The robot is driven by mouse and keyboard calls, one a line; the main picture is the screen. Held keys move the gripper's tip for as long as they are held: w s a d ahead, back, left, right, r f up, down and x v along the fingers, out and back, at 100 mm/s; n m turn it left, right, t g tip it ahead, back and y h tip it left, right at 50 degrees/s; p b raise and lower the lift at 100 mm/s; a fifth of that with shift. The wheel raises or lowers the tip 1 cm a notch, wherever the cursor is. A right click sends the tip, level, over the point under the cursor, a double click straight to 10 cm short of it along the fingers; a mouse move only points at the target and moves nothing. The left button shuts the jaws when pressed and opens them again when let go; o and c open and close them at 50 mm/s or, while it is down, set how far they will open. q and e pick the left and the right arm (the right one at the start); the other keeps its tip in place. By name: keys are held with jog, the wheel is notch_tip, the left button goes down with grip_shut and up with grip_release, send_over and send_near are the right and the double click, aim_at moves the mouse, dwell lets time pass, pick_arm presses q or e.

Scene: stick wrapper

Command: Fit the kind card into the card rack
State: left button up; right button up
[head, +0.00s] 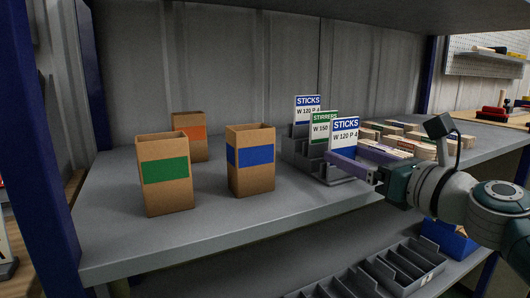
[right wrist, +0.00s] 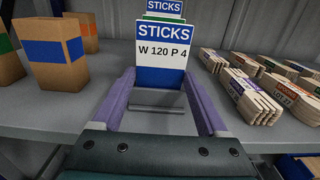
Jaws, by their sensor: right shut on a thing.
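The kind card (head: 345,132), white with blue bands and reading STICKS W 120 P 4, stands upright at the front of the grey stepped card rack (head: 297,150). It faces me in the right wrist view (right wrist: 162,54). My right gripper (head: 342,161) has its purple fingers at the two sides of the card's lower part and is shut on it. Whether the card's bottom edge sits in a rack slot is hard to tell. Behind it in the rack stand a green STIRRERS card (head: 322,125) and another blue STICKS card (head: 307,108). My left gripper is not in view.
Cardboard boxes with green (head: 165,172), orange (head: 189,133) and blue (head: 250,157) bands stand left of the rack. Several banded stick bundles (right wrist: 258,100) lie to the right. A dark divided tray (head: 385,275) is on the lower shelf. The shelf's front left is clear.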

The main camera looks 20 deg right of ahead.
jog(key=shift+f+b, duration=0.45)
jog(key=shift+f, duration=0.15)
jog(key=shift+r, duration=0.1)
jog(key=shift+r+p, duration=1.05)
jog(key=shift+p, duration=0.15)
dwell(0.9)
jog(key=shift+f+b, duration=0.75)
jog(key=shift+f, duration=0.4)
